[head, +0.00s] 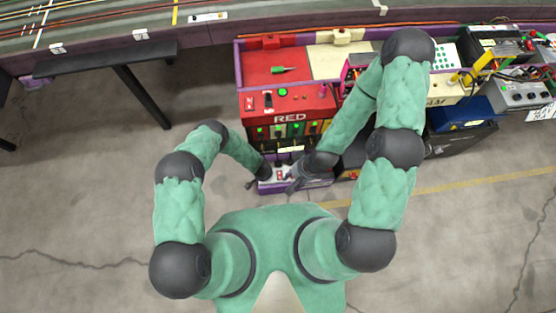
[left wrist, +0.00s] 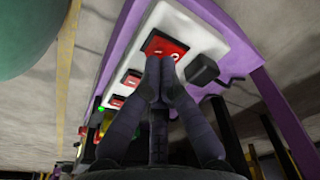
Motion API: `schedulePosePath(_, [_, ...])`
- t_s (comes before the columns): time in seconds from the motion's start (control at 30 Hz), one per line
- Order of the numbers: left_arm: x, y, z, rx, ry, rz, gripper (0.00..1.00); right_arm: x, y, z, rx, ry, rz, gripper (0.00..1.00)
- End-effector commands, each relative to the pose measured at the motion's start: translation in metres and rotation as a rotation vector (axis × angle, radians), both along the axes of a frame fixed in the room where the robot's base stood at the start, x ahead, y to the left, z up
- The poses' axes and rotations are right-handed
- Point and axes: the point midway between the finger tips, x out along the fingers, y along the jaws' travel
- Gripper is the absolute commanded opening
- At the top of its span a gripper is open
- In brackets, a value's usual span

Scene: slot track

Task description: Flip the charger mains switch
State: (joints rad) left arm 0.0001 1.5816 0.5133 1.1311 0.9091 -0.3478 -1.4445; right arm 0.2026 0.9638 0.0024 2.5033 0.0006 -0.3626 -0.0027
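A white socket panel (head: 281,174) with red switches sits low at the front of the red station, in a purple frame. In the left wrist view the same panel (left wrist: 213,38) shows a large red rocker switch (left wrist: 167,44), smaller red switches (left wrist: 131,79) and a black plug (left wrist: 202,70). My left gripper (left wrist: 160,66) has its two fingers together, with the tips at the lower edge of the large switch. Whether they touch it I cannot tell. My right gripper (head: 293,184) is by the panel's front in the head view; its fingers are too small to read.
The red station (head: 288,103) carries a green screwdriver (head: 283,69) on top. A cream bench to the right holds cables and instruments, with a blue box (head: 460,112) beneath. A dark table (head: 105,60) stands at the left. The grey floor at left is clear.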

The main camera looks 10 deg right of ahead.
Motion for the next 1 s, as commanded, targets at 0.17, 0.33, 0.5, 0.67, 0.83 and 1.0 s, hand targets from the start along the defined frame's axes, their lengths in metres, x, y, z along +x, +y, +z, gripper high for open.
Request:
schedulePosePath(0.17, [0.0, 0.0, -0.002, 0.0, 0.0, 0.0, 0.0, 0.0, 0.0, 0.0, 0.0, 0.0, 0.0, 0.4])
schedulePosePath(0.33, [0.0, 0.0, -0.005, 0.001, 0.001, 0.0, 0.0, 0.0, 0.0, 0.0, 0.0, 0.0, 0.0, 0.4])
schedulePosePath(0.5, [0.0, 0.0, -0.007, 0.0, 0.0, 0.001, 0.0, 0.0, 0.0, 0.0, 0.0, 0.0, 0.0, 0.4])
schedulePosePath(0.67, [0.0, 0.0, -0.009, 0.0, 0.0, 0.001, 0.0, 0.0, 0.0, 0.0, 0.0, 0.0, 0.0, 0.4])
schedulePosePath(0.83, [0.001, 0.0, -0.011, 0.0, 0.0, 0.001, 0.0, 0.0, 0.0, 0.0, 0.0, 0.0, 0.0, 0.4])
schedulePosePath(1.0, [0.0, 0.0, -0.013, 0.0, 0.0, 0.001, 0.0, 0.0, 0.0, 0.0, 0.0, 0.0, 0.0, 0.4])
